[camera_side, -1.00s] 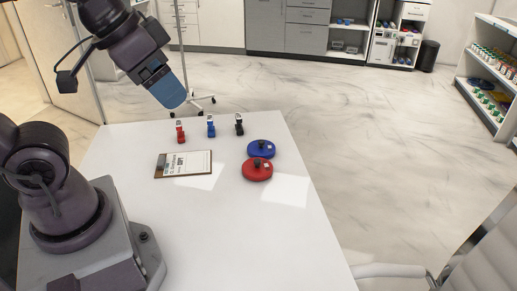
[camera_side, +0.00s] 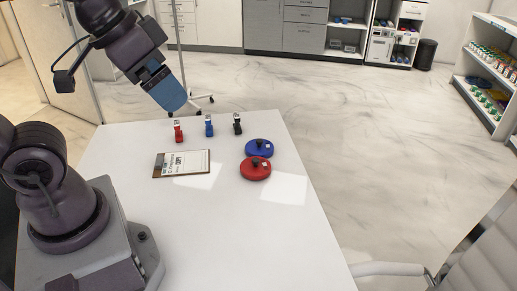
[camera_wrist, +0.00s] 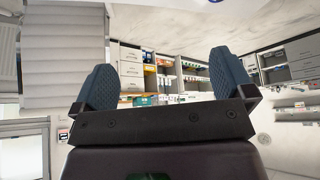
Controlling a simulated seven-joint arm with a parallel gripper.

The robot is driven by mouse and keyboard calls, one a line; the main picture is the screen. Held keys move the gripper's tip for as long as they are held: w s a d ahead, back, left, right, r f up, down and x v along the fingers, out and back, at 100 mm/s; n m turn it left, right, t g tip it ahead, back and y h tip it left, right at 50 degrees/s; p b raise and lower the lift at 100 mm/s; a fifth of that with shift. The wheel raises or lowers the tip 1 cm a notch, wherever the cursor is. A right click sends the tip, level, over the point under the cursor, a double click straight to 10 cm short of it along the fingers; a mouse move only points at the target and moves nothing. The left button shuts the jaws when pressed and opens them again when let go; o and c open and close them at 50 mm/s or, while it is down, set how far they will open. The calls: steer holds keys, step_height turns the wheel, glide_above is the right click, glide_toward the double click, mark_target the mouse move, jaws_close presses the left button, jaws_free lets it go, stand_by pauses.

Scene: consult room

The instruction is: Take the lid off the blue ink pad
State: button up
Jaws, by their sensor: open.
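The blue ink pad (camera_side: 259,149) is a round blue disc with a dark knob on its lid, lying on the white table (camera_side: 235,235) right of centre. Its lid is on. A red round pad (camera_side: 256,170) with a similar dark knob lies just in front of it. My gripper (camera_side: 178,104) is in the air above the table's far left part, well away to the left of the blue pad. In the wrist view my gripper (camera_wrist: 164,82) has its two blue fingers spread wide, with nothing between them.
Red (camera_side: 178,131), blue (camera_side: 209,126) and black (camera_side: 237,124) stamps stand in a row near the table's far edge. A clipboard (camera_side: 181,164) with paper lies left of the pads. A white chair (camera_side: 470,235) is at right. The table's front part is clear.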

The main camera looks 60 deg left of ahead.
steer(key=m+g, duration=0.6)
steer(key=m, duration=1.2)
glide_above(259, 142)
steer(key=a, duration=0.1)
step_height(259, 142, down, 22)
steer(key=f, duration=1.2)
steer(key=shift+w+a+f, duration=0.15)
steer(key=shift+w+f, duration=0.1)
steer(key=shift+w, duration=0.1)
steer(key=c, duration=0.6)
